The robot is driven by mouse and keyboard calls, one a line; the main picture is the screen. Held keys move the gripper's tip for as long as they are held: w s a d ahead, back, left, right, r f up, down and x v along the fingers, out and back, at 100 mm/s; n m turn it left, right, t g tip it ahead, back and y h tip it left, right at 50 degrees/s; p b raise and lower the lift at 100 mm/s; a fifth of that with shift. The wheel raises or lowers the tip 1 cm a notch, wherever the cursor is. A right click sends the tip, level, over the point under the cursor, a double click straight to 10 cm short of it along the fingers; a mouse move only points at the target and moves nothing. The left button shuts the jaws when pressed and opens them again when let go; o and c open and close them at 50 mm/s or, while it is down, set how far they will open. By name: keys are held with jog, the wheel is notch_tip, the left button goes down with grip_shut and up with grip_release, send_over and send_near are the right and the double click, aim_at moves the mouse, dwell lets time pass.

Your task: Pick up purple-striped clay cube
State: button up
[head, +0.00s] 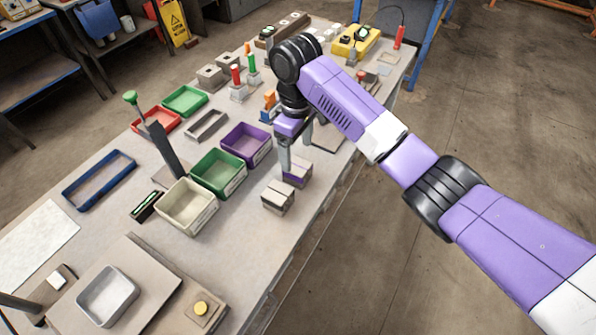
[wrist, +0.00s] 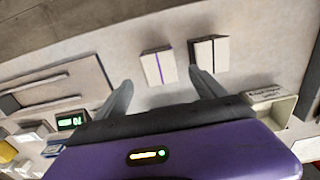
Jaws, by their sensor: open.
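The purple-striped clay cube (head: 299,174) is a pale grey block with a purple band, standing on the workbench near its right edge. In the wrist view it (wrist: 158,67) shows its purple line, just beyond and between the fingertips. My gripper (head: 296,158) is open and empty, its fingers pointing down beside the cube; one finger partly covers the cube in the head view. In the wrist view my gripper (wrist: 161,80) has its fingers spread apart. I cannot tell the exact height of the tips above the bench.
A similar cube with a dark stripe (head: 277,198) stands close by; it also shows in the wrist view (wrist: 209,54). Purple (head: 246,144), green (head: 218,174) and cream (head: 187,207) bins stand to the left. The bench edge lies close on the right.

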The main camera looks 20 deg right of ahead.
aim_at(298, 165)
notch_tip(298, 165, down, 6)
jog(key=shift+s+f+p, duration=0.15)
jog(key=shift+f+p, duration=0.1)
jog(key=shift+p, duration=0.5)
jog(key=c, duration=1.7)
jog(key=shift+r, duration=0.1)
